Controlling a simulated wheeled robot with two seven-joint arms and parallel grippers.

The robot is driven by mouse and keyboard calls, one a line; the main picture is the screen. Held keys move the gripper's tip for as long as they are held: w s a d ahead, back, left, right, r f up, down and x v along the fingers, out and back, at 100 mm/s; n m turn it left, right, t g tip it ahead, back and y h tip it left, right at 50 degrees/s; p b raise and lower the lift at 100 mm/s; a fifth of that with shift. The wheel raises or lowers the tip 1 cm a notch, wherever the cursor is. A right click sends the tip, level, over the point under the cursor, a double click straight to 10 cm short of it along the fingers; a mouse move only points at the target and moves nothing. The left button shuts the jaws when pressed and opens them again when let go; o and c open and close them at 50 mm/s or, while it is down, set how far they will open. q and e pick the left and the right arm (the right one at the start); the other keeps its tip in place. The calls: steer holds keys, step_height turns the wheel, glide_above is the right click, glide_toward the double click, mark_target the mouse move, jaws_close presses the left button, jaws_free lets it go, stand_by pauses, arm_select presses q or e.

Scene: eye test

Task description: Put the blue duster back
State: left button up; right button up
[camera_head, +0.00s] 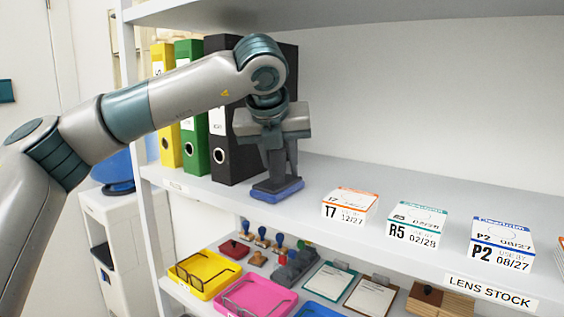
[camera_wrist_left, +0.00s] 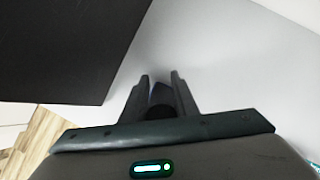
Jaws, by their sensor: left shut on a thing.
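The blue duster (camera_head: 277,192) is a small block with a blue lower part and a dark top. It is at the upper shelf's surface (camera_head: 330,178), to the right of the black binders; I cannot tell if it touches the shelf. My left gripper (camera_head: 279,168) points down from above and is shut on the duster's dark top. In the left wrist view the gripper's fingers (camera_wrist_left: 161,88) close around a dark part of the duster (camera_wrist_left: 160,98); the rest is hidden. My right gripper is not in view.
Yellow (camera_head: 163,100), green (camera_head: 190,110) and black (camera_head: 228,158) binders stand left of and behind the gripper. Labelled boxes (camera_head: 349,205) stand to the right, with bare shelf between. The lower shelf holds a yellow tray (camera_head: 226,264), a pink tray (camera_head: 262,296), stamps and clipboards (camera_head: 330,281).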

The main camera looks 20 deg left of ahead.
mark_target(273, 186)
arm_select(q)
steer(key=shift+f, duration=0.1)
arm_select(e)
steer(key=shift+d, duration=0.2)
arm_select(q)
steer(key=o, duration=1)
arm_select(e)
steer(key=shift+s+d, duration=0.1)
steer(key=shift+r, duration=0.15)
arm_select(q)
steer(key=shift+s+r, duration=0.1)
steer(key=shift+r, duration=0.15)
steer(key=shift+s+r, duration=0.25)
steer(key=shift+r, duration=0.05)
steer(key=b+v, duration=0.1)
steer(key=v, duration=0.4)
steer(key=shift+s+d+r+b, duration=0.1)
steer(key=shift+s+r+b, duration=0.2)
steer(key=shift+b, duration=0.1)
steer(key=shift+b+v, duration=0.35)
steer(key=shift+v, duration=2.2)
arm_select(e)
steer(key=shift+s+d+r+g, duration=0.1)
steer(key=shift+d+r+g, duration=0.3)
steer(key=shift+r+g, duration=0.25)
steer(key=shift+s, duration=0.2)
